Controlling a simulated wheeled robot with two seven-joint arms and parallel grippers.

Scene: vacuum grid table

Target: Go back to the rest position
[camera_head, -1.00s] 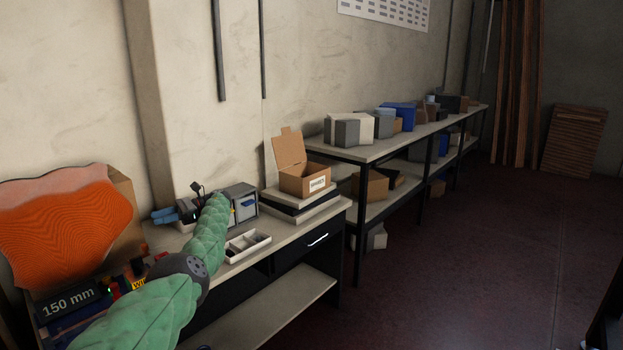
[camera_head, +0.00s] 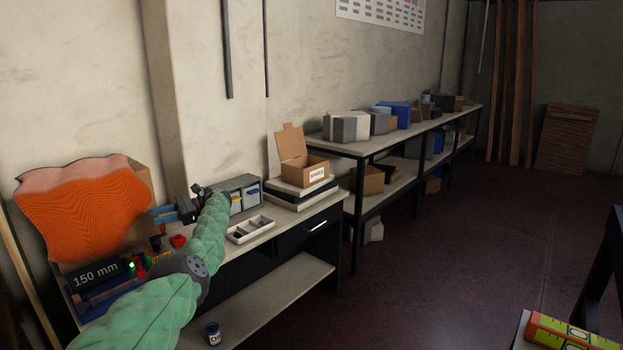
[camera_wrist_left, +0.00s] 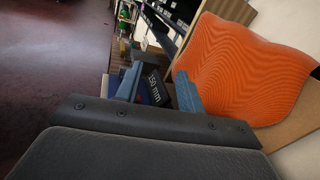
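My left arm in its green sleeve reaches from the bottom left over the workbench (camera_head: 290,235). My left gripper (camera_head: 197,188) is small and dark at its far end in the head view, near the wall. In the left wrist view its two blue-grey fingers (camera_wrist_left: 158,84) are spread apart. Nothing is held between them. A dark "150 mm" label (camera_wrist_left: 154,88) shows beyond the gap. It also shows at the bench's left end in the head view (camera_head: 96,274). My right gripper is out of view.
An orange wavy sheet (camera_head: 85,210) stands at the bench's left. A white divided tray (camera_head: 251,232), a grey bin (camera_head: 238,190) and an open carton (camera_head: 304,171) are on the bench. A can (camera_head: 213,334) sits below. Shelving (camera_head: 400,144) lines the wall.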

